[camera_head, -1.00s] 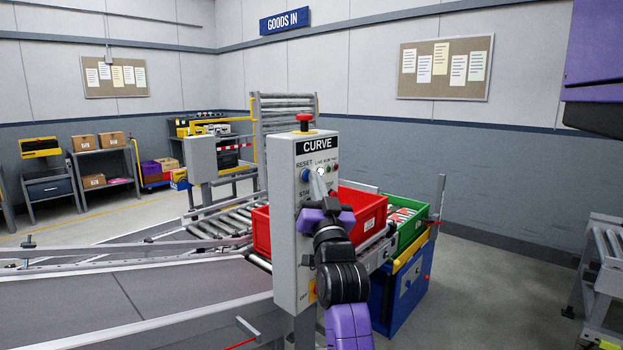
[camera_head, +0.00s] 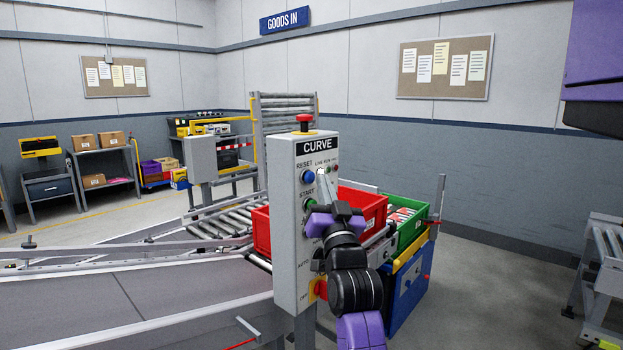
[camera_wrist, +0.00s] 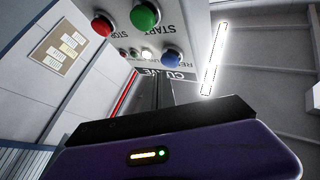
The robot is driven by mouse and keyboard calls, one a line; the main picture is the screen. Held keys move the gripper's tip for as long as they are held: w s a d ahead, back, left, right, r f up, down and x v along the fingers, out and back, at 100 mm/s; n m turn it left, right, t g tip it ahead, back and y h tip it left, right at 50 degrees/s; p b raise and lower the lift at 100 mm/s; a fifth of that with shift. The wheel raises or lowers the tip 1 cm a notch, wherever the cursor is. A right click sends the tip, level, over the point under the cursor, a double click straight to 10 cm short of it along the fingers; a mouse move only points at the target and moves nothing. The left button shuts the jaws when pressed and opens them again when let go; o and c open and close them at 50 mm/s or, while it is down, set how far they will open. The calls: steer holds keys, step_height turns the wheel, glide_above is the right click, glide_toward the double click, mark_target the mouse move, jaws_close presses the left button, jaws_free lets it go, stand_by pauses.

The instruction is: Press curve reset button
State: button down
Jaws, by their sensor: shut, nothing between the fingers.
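The blue RESET button (camera_head: 308,176) sits near the top left of the grey CURVE control panel (camera_head: 287,220). It also shows in the wrist view (camera_wrist: 172,60), beside the panel lettering. My gripper (camera_head: 322,182) is shut and empty, its fingertips to the right of the blue button and apart from it in the head view. Whether the tips touch the panel face cannot be told. The green START button (camera_wrist: 145,15) and red STOP button (camera_wrist: 102,25) show in the wrist view. My wrist hides part of the panel's lower controls in the head view.
A red emergency knob (camera_head: 304,121) tops the panel. A red rotary switch (camera_head: 320,290) is low on it. A red tote (camera_head: 366,205) and a green tote (camera_head: 412,232) stand behind to the right. The conveyor (camera_head: 170,295) runs left.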

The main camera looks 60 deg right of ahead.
steer(key=shift+s, duration=0.1)
steer(key=shift+s+a+p, duration=0.1)
steer(key=shift+s+a, duration=0.1)
steer(key=shift+s, duration=0.6)
steer(key=shift+s+a+p, duration=0.1)
steer(key=shift+s+a, duration=0.05)
steer(key=shift+s, duration=0.65)
steer(key=shift+s+a+p, duration=0.1)
steer(key=shift+s+a, duration=0.1)
steer(key=shift+s, duration=0.6)
steer(key=shift+r, duration=0.1)
steer(key=s+a+f+n+t+y, duration=0.1)
steer(key=a+f+n+t+y, duration=0.3)
steer(key=a+f, duration=0.6)
steer(key=s+a+f+n+t+y, duration=0.15)
steer(key=a+f+n+y, duration=0.5)
steer(key=a, duration=0.75)
steer(key=s+a+f+n+g+y, duration=0.2)
steer(key=s+a+f+g+y, duration=0.3)
steer(key=s+a+f, duration=1.1)
steer(key=s+a+y, duration=0.1)
steer(key=s+y, duration=0.1)
steer(key=y, duration=0.1)
steer(key=shift+s+a+b, duration=0.15)
steer(key=shift+a+b, duration=0.05)
steer(key=shift+b, duration=0.1)
